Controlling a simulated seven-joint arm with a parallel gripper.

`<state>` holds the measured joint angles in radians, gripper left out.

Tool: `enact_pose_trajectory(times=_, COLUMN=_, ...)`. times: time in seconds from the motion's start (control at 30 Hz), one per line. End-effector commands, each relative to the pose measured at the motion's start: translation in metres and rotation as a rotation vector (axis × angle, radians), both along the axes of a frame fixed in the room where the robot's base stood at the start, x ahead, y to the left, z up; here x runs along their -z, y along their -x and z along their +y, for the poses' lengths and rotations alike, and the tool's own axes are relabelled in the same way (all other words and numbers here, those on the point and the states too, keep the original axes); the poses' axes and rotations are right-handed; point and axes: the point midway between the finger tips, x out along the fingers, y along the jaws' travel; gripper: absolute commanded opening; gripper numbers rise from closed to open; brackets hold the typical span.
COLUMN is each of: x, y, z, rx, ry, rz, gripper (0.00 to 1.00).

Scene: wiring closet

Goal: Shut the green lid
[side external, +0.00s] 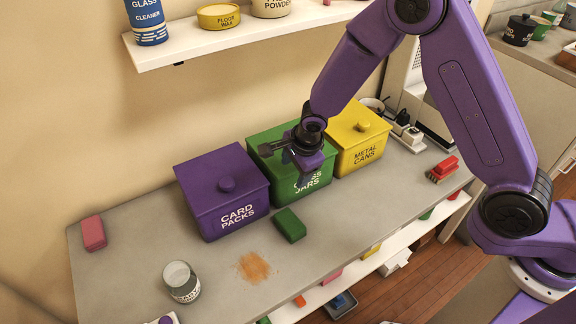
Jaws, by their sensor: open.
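The green box (287,187), lettered as glass jars, stands on the counter between a purple box and a yellow box. Its green top (271,135) shows behind my gripper. I cannot tell whether the lid is fully seated, because my gripper and wrist cover much of the top and any knob. My gripper (284,158) is open, with nothing seen between its fingers. It is over the front part of the green box in this view; contact cannot be made out.
The purple box (222,190) and yellow box (357,140) have knobbed lids on. A green block (289,225) lies in front of the boxes. A glass jar (181,282), pink block (93,233), orange-brown stain (253,266) and red object (442,169) are also on the counter (330,225).

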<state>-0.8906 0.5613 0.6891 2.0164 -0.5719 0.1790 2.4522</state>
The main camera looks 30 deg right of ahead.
Motion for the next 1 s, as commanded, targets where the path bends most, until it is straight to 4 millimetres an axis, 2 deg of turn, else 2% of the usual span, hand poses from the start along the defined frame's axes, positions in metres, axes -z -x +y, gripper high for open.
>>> enact_pose_trajectory(times=0.7, x=-0.05, y=0.0, z=0.0, rx=0.0, ry=0.0, rz=-0.001, gripper=0.64)
enact_pose_trajectory(times=1.0, x=-0.058, y=0.001, z=0.0, rx=-0.001, ry=-0.001, rz=0.002, gripper=0.64)
